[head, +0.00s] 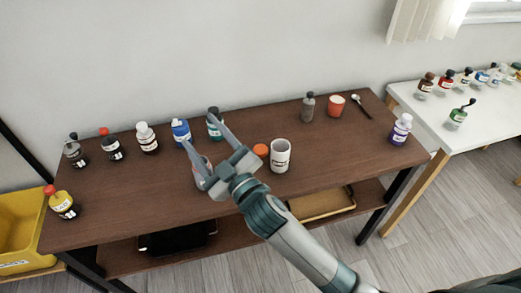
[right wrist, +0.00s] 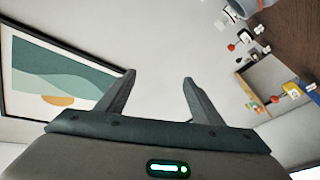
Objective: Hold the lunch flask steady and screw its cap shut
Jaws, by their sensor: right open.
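The lunch flask looks to be the white, labelled, open-topped cylinder (head: 280,157) standing upright near the front middle of the brown table. An orange disc (head: 261,151), which looks like its cap, lies just left of it and is not on it. My right gripper (head: 200,130) is open and empty, raised above the table to the left of the flask, with its fingers pointing up and left. In the right wrist view the open fingers (right wrist: 158,76) have only wall between them. My left gripper is not in view.
A partly hidden jar (head: 202,174) stands behind my right gripper. Several bottles line the table's left and back, including a blue bottle (head: 181,131).

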